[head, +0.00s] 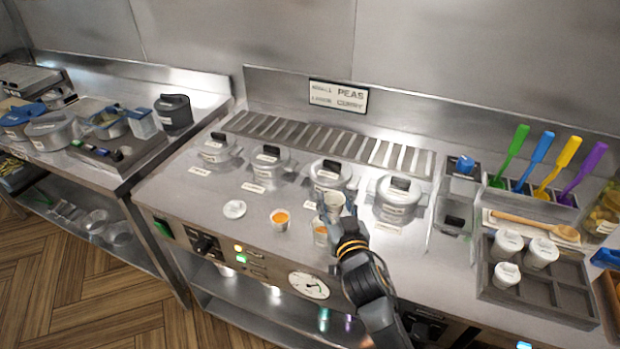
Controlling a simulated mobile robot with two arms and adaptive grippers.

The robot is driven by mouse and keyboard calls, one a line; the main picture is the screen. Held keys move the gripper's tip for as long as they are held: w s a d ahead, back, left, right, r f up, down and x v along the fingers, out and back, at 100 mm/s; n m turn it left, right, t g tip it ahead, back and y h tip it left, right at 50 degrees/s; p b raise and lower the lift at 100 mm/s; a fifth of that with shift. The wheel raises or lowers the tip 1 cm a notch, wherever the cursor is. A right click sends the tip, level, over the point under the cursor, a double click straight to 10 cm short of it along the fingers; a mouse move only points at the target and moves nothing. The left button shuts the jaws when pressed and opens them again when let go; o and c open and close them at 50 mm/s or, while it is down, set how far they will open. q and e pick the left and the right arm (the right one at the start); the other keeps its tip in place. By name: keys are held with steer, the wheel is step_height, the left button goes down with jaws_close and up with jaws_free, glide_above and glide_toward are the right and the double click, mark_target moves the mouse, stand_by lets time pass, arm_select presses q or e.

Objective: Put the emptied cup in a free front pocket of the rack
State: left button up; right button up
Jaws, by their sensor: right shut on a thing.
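My right gripper (337,211) is shut on a small whitish cup (335,199) and holds it in front of the row of pots. The cup's inside is too small to read clearly. The dark grey rack (537,310) sits at the right end of the counter, well to the right of the gripper. White lidded cups stand in its back left (508,243), back middle (541,254) and front left (506,275) pockets. The front middle and front right pockets look empty. My left gripper is not in view.
Two small cups with orange contents (280,219) (320,235) and a white round lid (234,209) are near the held cup. Several lidded pots (331,176) stand behind. A wooden spoon (535,225) and upright coloured utensils (545,160) are behind the rack.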

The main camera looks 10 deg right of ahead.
steer(key=s+d+r+b, duration=0.1)
steer(key=s+d, duration=0.1)
steer(key=s, duration=1.9)
steer(key=shift+s+r, duration=0.2)
steer(key=shift+s, duration=0.15)
steer(key=shift+w, duration=0.1)
